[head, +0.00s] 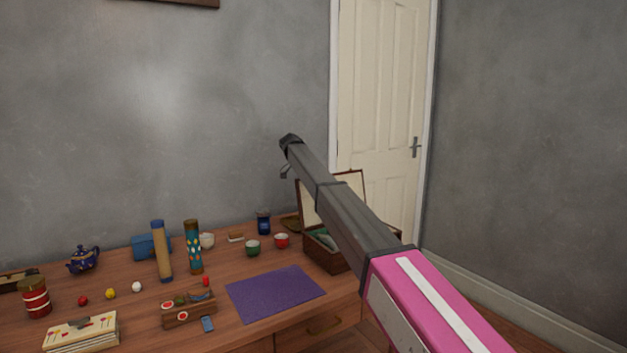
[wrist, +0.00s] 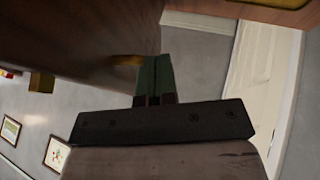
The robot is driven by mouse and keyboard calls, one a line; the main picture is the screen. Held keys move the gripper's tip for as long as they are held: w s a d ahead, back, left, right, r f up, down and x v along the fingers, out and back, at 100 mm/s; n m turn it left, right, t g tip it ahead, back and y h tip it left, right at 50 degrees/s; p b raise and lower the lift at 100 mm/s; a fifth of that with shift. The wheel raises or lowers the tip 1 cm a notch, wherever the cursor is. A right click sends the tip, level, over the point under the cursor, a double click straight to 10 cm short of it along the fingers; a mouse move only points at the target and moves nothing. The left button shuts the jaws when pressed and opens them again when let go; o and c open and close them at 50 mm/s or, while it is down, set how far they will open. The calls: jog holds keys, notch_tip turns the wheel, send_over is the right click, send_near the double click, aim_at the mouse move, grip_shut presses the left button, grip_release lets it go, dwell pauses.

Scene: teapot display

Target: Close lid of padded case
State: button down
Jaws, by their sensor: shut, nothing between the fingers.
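The padded case (head: 323,261) stands open at the right end of the table, a brown box with a pale lining. Its lid (head: 357,180) is raised, and my arm crosses in front of much of it. Something green lies inside the case. My gripper (head: 285,172) is up in the air, above and left of the lid. In the wrist view my gripper (wrist: 155,62) has its green fingers together, with nothing between them. A dark brown wooden surface (wrist: 75,45) fills the upper left there; I cannot tell whether it is the lid.
The table holds a purple mat (head: 275,293), a small wooden box (head: 189,309), two tall cylinders (head: 162,252), cups (head: 281,241) and a blue teapot (head: 83,260). A white door (head: 385,100) stands behind the case. The air above the table's left side is clear.

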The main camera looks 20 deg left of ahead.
jog(key=s+d+r+t+y, duration=0.1)
jog(key=d, duration=0.1)
jog(key=s+d+m+t+y, duration=0.1)
jog(key=s+d, duration=0.1)
jog(key=s+d+r+t+y, duration=0.1)
jog(key=s+d, duration=0.1)
jog(key=shift+s+r+y, duration=0.2)
jog(key=shift+r+y, duration=0.15)
jog(key=shift+y, duration=0.05)
jog(key=s+d+f+m+t+y, duration=0.1)
jog(key=s+d+f+t+y, duration=0.1)
jog(key=s+d, duration=0.35)
jog(key=s+d+f+m+t+y, duration=0.1)
jog(key=s+d+f+t+y, duration=0.1)
jog(key=s+d+t+y, duration=0.3)
jog(key=shift+m+t, duration=0.5)
jog(key=shift+m, duration=0.3)
jog(key=shift+s+d+f, duration=0.6)
jog(key=shift+d+f, duration=0.45)
jog(key=shift+f, duration=0.55)
jog(key=shift+s+d+f, duration=0.55)
jog(key=shift+d+f, duration=0.45)
jog(key=shift+f, duration=0.65)
jog(key=shift+s+d+f, duration=0.6)
jog(key=shift+d+f, duration=0.45)
jog(key=shift+f, duration=0.55)
jog(key=shift+r, duration=0.1)
